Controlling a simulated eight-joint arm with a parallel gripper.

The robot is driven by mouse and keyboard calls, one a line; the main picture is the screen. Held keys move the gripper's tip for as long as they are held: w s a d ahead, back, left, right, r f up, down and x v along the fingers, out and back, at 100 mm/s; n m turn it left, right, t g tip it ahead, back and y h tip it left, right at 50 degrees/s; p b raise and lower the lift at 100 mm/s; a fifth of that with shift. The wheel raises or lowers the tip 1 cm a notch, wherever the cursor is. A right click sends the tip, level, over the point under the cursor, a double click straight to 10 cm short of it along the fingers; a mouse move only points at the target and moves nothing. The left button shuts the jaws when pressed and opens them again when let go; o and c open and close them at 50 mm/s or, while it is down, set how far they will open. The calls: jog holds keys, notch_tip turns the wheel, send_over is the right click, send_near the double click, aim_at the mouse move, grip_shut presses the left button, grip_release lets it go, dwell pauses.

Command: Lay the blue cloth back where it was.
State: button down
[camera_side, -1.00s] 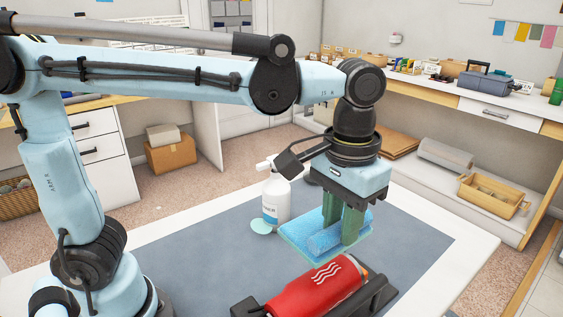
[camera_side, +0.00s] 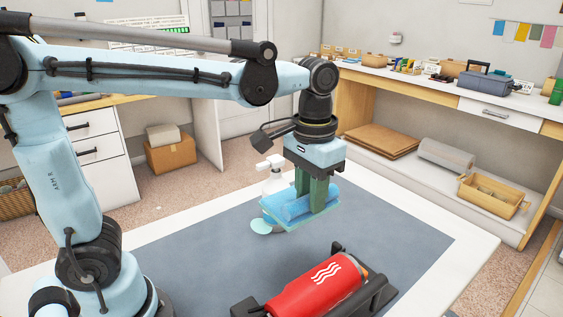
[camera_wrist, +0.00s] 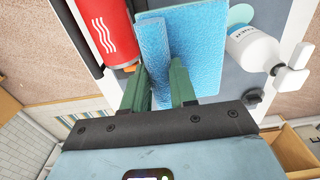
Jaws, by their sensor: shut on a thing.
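The blue cloth (camera_side: 290,208) is a flat, textured sheet with a raised ridge along it. My gripper (camera_side: 312,208) points down and is shut on that ridge, and the cloth hangs out flat around the fingers. It appears to be held above the grey mat (camera_side: 200,260), though the exact height is hard to tell. In the wrist view the cloth (camera_wrist: 203,45) spreads beyond my green fingers (camera_wrist: 161,80), with the pinched ridge between them. A pale teal disc (camera_side: 262,227) lies on the mat, partly covered by the cloth in the side view.
A white spray bottle (camera_side: 272,183) stands behind the cloth, close to it in the side view. A red cylinder with white wavy lines (camera_side: 318,285) lies in a black cradle (camera_side: 378,296) at the front. The mat's right part and left-middle are clear.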

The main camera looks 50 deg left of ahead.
jog(key=shift+s+a+f+m, duration=0.1)
jog(key=shift+s+a+m, duration=0.15)
jog(key=shift+m, duration=0.25)
jog(key=s+a+f+m, duration=0.5)
jog(key=s+m, duration=0.3)
jog(key=m, duration=0.9)
jog(key=a+f, duration=0.2)
jog(key=a, duration=0.2)
jog(key=w+a+f, duration=0.1)
jog(key=a+f, duration=0.1)
jog(key=a, duration=0.1)
jog(key=a+f, duration=0.3)
jog(key=a, duration=0.1)
jog(key=shift+w+a, duration=0.25)
jog(key=shift+a, duration=0.05)
jog(key=shift+f, duration=2.1)
jog(key=c, duration=0.9)
grip_release()
jog(key=shift+f, duration=0.1)
